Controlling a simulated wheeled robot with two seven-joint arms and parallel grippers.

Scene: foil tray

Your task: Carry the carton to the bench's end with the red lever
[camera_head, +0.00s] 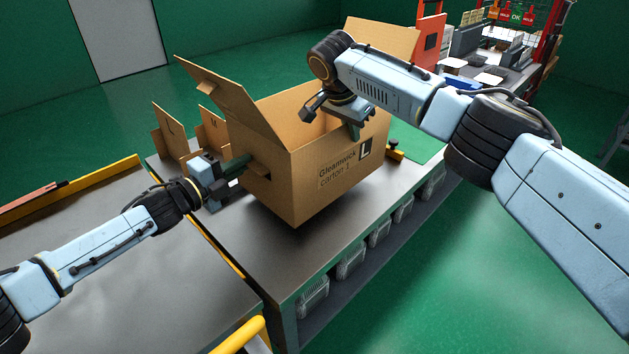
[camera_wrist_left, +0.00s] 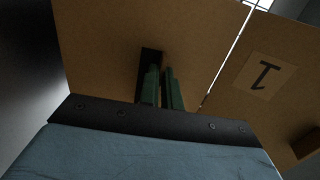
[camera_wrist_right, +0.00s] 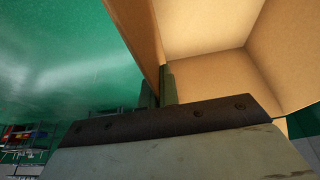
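The open cardboard carton (camera_head: 305,190), printed "Gleamwick carton 1" with an L mark, is over the dark bench top (camera_head: 245,235) with its flaps raised. I cannot tell whether its base touches the bench. My left gripper (camera_head: 240,163) is at the carton's left side, its fingers close together at the dark hand slot (camera_wrist_left: 149,57). My right gripper (camera_head: 354,128) comes over the right-hand wall; in the right wrist view its fingers (camera_wrist_right: 158,92) straddle the carton wall (camera_wrist_right: 141,35). A red-orange bar (camera_head: 28,198) lies at far left; I cannot tell whether it is the lever.
Marked cardboard pieces (camera_head: 170,130) stand behind the carton on the left. A green mat (camera_head: 420,142) and a small yellow-and-black fitting (camera_head: 395,151) are to its right. Wire baskets (camera_head: 350,262) fill the shelf below. A red upright panel (camera_head: 430,42) stands beyond.

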